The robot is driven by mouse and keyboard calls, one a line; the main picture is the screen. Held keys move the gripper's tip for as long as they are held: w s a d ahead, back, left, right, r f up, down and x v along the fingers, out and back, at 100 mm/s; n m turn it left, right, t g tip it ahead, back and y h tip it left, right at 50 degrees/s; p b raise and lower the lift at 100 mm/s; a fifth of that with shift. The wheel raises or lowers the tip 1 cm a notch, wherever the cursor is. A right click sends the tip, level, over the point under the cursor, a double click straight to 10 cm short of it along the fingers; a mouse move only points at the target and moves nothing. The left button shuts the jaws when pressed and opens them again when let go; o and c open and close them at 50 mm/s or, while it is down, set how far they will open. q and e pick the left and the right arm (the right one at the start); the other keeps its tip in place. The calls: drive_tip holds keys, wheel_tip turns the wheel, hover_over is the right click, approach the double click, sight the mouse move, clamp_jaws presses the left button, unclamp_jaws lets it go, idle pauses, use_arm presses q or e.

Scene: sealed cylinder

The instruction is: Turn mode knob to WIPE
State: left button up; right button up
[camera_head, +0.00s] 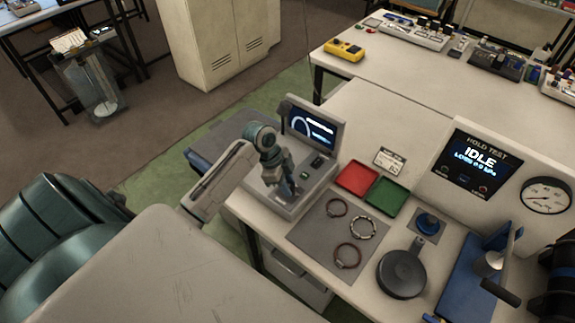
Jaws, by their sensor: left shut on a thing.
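A grey bench device (306,200) with a tilted lit screen (313,127) stands on the left end of the white bench. The screen shows an arc and text too small to read. My left gripper (292,188) points down onto the device's sloped top, left of a small dark panel (317,162). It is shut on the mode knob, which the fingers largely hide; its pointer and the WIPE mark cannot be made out. My right gripper is not in view.
A red tray (357,179) and green tray (387,196) lie right of the device. A grey mat (318,238) holds three rings. A round dark lidded piece (401,273), a blue fixture (463,280) and a HOLD TEST panel (470,168) reading IDLE stand further right.

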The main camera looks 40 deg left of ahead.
use_arm(q)
drive_tip(key=m, duration=0.1)
drive_tip(key=m+g+b, duration=0.1)
drive_tip(key=m, duration=0.2)
drive_tip(key=shift+w+m+g, duration=0.25)
drive_tip(key=shift+m+g, duration=0.05)
drive_tip(key=shift+g, duration=0.1)
drive_tip(key=shift+m+g+b, duration=0.3)
drive_tip(key=shift+m+b, duration=0.05)
drive_tip(key=shift+m, duration=0.55)
drive_tip(key=shift+w+r+m+g+p, duration=0.1)
drive_tip(key=shift+r+m+g+p, duration=0.15)
drive_tip(key=shift+m+g+p, duration=0.7)
drive_tip(key=shift+m+y+p, duration=0.3)
drive_tip(key=shift+m+p, duration=0.4)
drive_tip(key=shift+m, duration=0.35)
drive_tip(key=shift+f+m+p, duration=0.15)
drive_tip(key=shift+m+p, duration=0.3)
drive_tip(key=shift+m, duration=0.05)
drive_tip(key=o, duration=1)
